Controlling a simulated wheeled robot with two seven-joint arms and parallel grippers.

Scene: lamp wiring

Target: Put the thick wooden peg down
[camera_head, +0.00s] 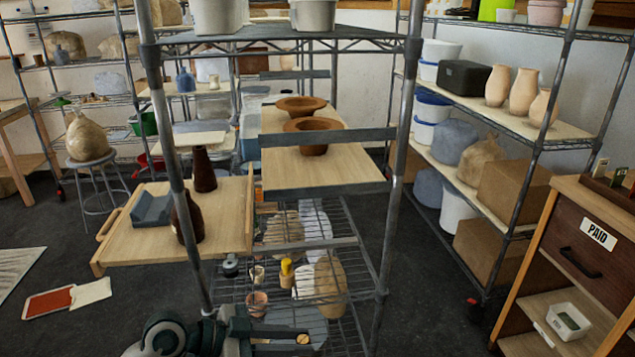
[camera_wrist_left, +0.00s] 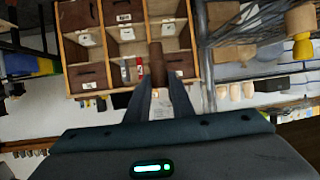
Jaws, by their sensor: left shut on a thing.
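My left gripper (camera_head: 284,337) is low at the bottom of the head view, in front of the wire shelf, with its fingers pointing right. A small round tan end of the thick wooden peg (camera_head: 303,339) shows at its fingertips. In the left wrist view the gripper (camera_wrist_left: 157,90) is shut on the peg (camera_wrist_left: 158,63), a brown cylinder sticking out past the fingertips. The peg is held in the air before a wooden cabinet of compartments (camera_wrist_left: 127,48). The gripped part is hidden between the fingers. My right gripper is not in view.
The wire shelf (camera_head: 350,262) holds pots and a yellow-topped object (camera_head: 287,268). A wooden board (camera_head: 330,177) with brown bowls is above. A cabinet labelled PAID (camera_head: 585,250) stands at the right, with a white tray (camera_head: 569,321). Dark floor (camera_head: 435,285) between is clear.

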